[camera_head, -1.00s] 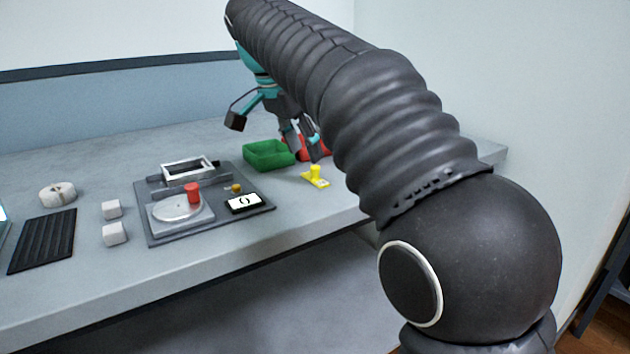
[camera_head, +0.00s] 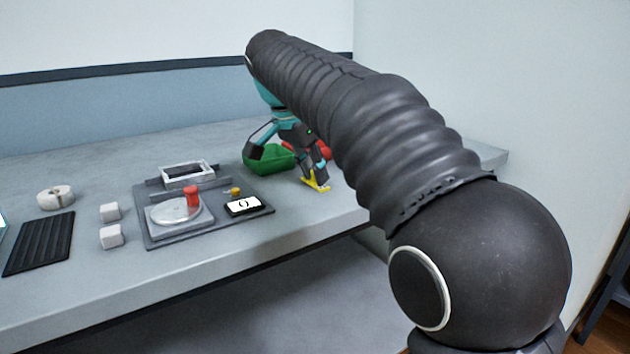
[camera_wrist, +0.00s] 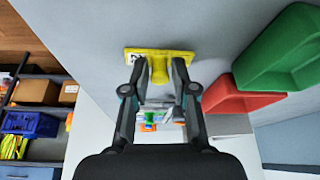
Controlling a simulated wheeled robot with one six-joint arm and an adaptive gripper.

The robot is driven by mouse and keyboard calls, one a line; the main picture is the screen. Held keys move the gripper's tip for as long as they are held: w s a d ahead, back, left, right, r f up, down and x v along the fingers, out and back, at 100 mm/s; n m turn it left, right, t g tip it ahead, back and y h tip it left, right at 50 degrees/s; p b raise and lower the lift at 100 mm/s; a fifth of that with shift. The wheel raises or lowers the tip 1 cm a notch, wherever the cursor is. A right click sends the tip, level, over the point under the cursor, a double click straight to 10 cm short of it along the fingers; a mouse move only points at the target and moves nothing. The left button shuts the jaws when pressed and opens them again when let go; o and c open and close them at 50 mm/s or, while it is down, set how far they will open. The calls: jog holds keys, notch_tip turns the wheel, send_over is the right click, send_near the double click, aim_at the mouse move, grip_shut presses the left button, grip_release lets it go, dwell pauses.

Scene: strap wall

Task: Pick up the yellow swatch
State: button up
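The yellow swatch (camera_head: 317,187) lies on the grey counter near its front edge, just in front of the green and red bins. In the wrist view the yellow swatch (camera_wrist: 160,60) shows as a flat plate with a raised round knob and a dark mark at its left end. My gripper (camera_head: 314,178) is down at the swatch and hides part of it. In the wrist view my gripper (camera_wrist: 159,72) is open, with one finger on each side of the knob. Gaps show between the knob and both fingers.
A green bin (camera_head: 268,160) stands left of and behind my gripper. A red bin (camera_head: 325,150) is partly hidden by the arm; it also shows in the wrist view (camera_wrist: 235,98). A grey fixture board (camera_head: 150,233) lies left, with two white cubes (camera_head: 111,226) beyond it.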

grip_shut()
